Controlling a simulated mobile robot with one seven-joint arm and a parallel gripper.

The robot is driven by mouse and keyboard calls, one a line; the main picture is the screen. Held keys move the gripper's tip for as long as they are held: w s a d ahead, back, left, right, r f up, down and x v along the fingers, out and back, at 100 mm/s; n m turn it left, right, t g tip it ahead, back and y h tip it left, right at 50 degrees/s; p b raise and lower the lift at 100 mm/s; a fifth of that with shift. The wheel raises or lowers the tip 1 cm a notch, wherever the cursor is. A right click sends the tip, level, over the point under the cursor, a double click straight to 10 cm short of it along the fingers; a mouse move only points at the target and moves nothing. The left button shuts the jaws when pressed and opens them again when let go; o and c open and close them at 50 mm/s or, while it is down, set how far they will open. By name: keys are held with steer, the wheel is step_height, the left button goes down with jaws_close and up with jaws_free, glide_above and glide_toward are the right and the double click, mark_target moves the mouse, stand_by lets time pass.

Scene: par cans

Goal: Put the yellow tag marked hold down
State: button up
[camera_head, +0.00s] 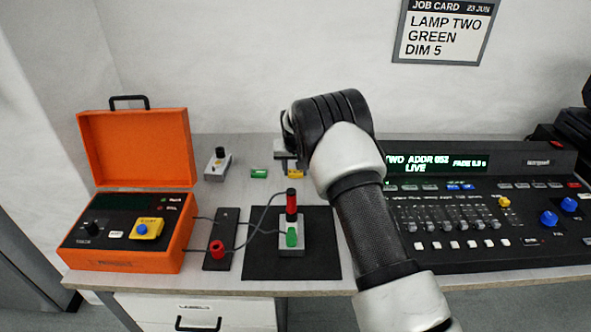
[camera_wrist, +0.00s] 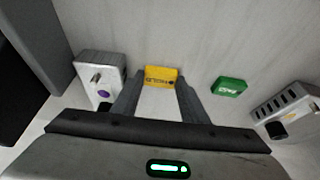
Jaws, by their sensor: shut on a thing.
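The yellow tag (camera_head: 295,174) is at the table's back middle, just below my gripper (camera_head: 288,160). In the wrist view the yellow tag (camera_wrist: 160,73) reads "HOLD" and sits between the tips of my gripper (camera_wrist: 161,82), which is shut on it. I cannot tell whether the tag touches the table. A green tag (camera_head: 259,173) lies flat to its left; this green tag (camera_wrist: 229,86) is right of the fingers in the wrist view. My arm hides part of the table behind and to the right.
An open orange case (camera_head: 133,150) stands at left. A black mat (camera_head: 265,262) holds a small block with red and green parts. A small grey box (camera_head: 217,165) stands behind. A lighting desk (camera_head: 470,215) fills the right. A job card (camera_head: 445,32) hangs on the wall.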

steer(key=shift+f, duration=0.2)
steer(key=o, duration=1)
steer(key=shift+r, duration=0.1)
